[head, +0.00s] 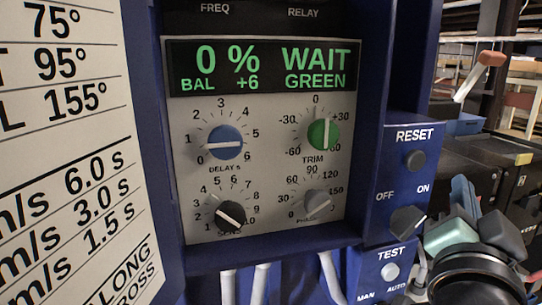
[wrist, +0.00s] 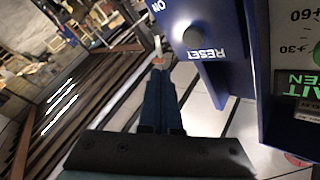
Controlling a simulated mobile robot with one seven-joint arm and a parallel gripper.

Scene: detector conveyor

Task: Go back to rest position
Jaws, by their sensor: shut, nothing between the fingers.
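My gripper (head: 462,190) is at the lower right of the head view, right of the blue control box and beside the OFF/ON knob. Its blue fingers are together and empty. In the wrist view the gripper (wrist: 160,85) shows its two fingers closed side by side, apart from the blue housing. The control panel (head: 266,130) reads "0 % WAIT", "BAL +6", "GREEN". The OFF/ON knob (head: 408,222) has its mark toward ON. The RESET button (head: 415,159) is above it and the TEST button (head: 390,271) below.
Blue, green, black and grey dials fill the panel. A printed chart (head: 65,150) stands at the left. A white lever with an orange end (head: 490,59) rises behind my gripper.

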